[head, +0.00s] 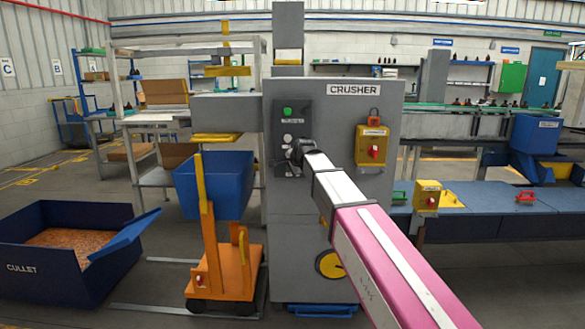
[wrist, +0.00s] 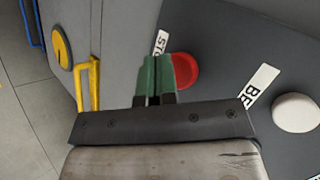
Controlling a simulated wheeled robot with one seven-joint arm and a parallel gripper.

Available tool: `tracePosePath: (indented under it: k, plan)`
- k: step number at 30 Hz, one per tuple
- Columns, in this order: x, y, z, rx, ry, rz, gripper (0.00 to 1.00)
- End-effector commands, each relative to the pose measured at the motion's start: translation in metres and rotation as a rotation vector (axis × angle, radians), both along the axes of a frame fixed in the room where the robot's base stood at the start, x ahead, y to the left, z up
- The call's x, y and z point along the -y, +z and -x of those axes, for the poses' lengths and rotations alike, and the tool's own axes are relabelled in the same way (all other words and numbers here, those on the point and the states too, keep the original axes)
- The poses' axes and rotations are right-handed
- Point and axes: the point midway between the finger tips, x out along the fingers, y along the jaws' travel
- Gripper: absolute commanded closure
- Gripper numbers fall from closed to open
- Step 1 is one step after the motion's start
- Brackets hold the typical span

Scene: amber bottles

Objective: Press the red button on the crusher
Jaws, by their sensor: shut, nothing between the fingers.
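The crusher (head: 335,112) is a tall grey cabinet with a dark control panel (head: 281,165) on its front left. A green button (head: 288,111) sits high on the panel, and a pale button (head: 288,137) is below it. My gripper (head: 297,151) is at the panel's lower part and hides the red button in the head view. In the wrist view, the red button (wrist: 186,70) shows just beside and partly behind my gripper (wrist: 160,66). Its green-tipped fingers are shut and empty. I cannot tell whether they touch the button. A white button (wrist: 296,113) is to the right.
A yellow box (head: 371,146) with a red knob is on the crusher's right. A blue bin on an orange cart (head: 222,268) stands at the left, near a cullet bin (head: 55,275). A yellow handle (wrist: 94,85) juts out in the wrist view.

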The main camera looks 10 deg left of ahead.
Motion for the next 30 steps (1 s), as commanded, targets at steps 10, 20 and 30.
tracePosePath:
  k: [10, 20, 30]
  plan:
    - [0.000, 0.000, 0.003, 0.000, 0.000, 0.000, 1.00]
    - [0.003, 0.000, 0.022, 0.000, 0.001, 0.000, 1.00]
    - [0.006, 0.000, 0.050, 0.000, 0.001, 0.000, 1.00]
